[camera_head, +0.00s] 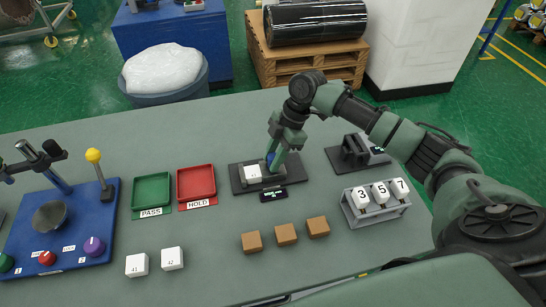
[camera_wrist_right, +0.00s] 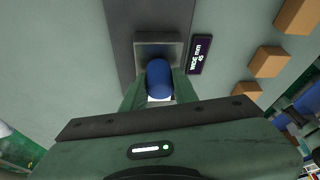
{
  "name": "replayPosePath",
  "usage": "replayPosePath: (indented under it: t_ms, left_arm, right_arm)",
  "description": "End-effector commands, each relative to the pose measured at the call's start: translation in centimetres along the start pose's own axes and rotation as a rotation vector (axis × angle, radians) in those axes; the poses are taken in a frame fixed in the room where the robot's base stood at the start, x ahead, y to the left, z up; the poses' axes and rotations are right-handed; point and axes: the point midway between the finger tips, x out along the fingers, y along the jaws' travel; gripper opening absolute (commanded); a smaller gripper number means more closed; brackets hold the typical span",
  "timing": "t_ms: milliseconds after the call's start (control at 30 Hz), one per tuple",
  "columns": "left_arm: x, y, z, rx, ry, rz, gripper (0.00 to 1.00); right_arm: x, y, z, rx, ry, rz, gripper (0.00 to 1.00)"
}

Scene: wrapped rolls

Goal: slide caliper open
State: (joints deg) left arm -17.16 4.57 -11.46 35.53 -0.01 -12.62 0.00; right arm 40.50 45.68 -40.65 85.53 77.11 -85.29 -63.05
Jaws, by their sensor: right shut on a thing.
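The caliper is a dark flat base (camera_head: 238,181) on the grey table, with a white block (camera_head: 252,174) on its left part and a small dark display (camera_head: 273,195) at its front edge. Its blue handle (camera_wrist_right: 158,76) stands on a grey square slider (camera_wrist_right: 142,48). My right gripper (camera_head: 272,158) reaches down onto the caliper from above, its fingers shut on the blue handle, one on each side. The display's text (camera_wrist_right: 200,54) is too small to read surely. My left gripper is in neither view.
Green (camera_head: 151,190) and red (camera_head: 196,182) trays stand left of the caliper. Several brown blocks (camera_head: 286,234) and two white blocks (camera_head: 172,258) lie in front. A rack with numbered blocks (camera_head: 375,206) and a dark fixture (camera_head: 348,153) stand right. A blue control board (camera_head: 75,225) is far left.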

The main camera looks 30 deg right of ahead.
Motion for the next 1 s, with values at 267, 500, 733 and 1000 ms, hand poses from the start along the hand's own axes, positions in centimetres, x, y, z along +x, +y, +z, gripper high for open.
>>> replayPosePath:
  t_ms: [267, 500, 733, 1000]
  left_arm:
    - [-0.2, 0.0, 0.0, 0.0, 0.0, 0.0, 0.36]
    - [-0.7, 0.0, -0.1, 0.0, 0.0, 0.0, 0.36]
    - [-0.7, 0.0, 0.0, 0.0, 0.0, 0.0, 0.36]
    - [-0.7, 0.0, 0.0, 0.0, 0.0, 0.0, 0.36]
  right_arm:
    - [-0.4, -0.1, 0.5, 0.003, 0.0, 0.0, 0.0]
    - [-1.1, -0.5, 2.4, 0.002, 0.002, 0.0, 0.0]
    - [-1.1, -0.4, 2.3, 0.002, 0.003, 0.001, 0.42]
    - [-1.0, -0.5, 2.3, 0.001, 0.002, 0.0, 0.5]
